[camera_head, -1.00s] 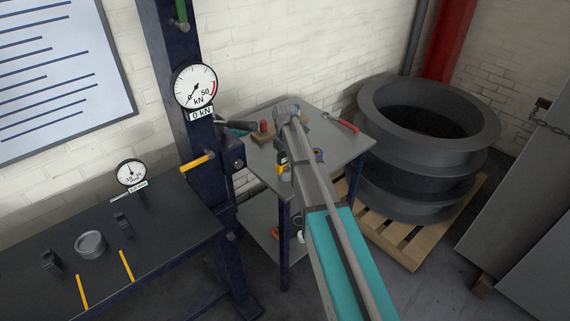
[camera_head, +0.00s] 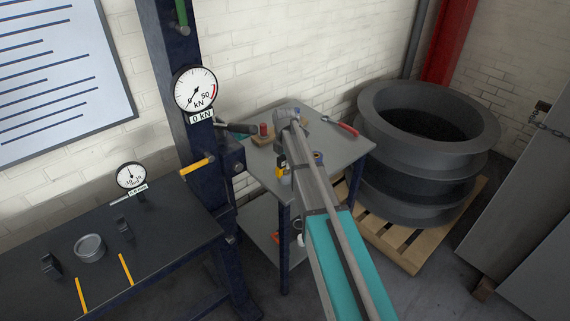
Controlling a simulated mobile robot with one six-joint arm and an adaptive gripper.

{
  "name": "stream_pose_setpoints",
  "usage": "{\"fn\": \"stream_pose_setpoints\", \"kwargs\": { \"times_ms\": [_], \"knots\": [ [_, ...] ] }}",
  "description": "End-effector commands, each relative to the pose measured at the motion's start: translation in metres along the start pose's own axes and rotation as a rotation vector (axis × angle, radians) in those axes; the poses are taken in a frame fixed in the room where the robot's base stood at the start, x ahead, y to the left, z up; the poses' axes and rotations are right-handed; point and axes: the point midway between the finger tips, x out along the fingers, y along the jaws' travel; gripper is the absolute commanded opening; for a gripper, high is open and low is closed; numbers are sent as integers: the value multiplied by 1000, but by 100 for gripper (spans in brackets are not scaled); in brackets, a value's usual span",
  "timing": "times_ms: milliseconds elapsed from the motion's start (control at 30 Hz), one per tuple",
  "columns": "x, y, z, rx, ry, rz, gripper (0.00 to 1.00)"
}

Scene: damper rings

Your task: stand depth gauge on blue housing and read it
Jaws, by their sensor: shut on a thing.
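My arm reaches over the grey trolley table (camera_head: 338,143), with its wrist near the table's back. My gripper (camera_head: 282,155) hangs beside the forearm, mostly hidden by it. It is shut on a small yellow-and-dark thing (camera_head: 280,168), which looks like the depth gauge. Its face and reading are too small to make out. A blue-rimmed round part (camera_head: 318,157), which looks like the blue housing, stands on the table just right of the forearm and is partly covered by it. The held thing is left of it and apart from it.
A red-handled tool (camera_head: 342,126) and a wooden block with a red part (camera_head: 263,133) lie on the table. A press column with a 0 kN dial (camera_head: 195,91) stands left. A dark bench (camera_head: 150,240) carries a small mm dial (camera_head: 131,175). Large rings (camera_head: 425,150) stand on a pallet at right.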

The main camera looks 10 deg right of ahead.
Motion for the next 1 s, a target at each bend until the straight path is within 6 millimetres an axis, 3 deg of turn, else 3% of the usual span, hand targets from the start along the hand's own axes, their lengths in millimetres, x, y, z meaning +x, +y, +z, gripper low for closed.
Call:
{"fn": "stream_pose_setpoints", "kwargs": {
  "times_ms": [567,1000],
  "knots": [
    [-3,0,0,0,0,0,0],
    [-32,0,0,0,0,0,0]
  ]
}}
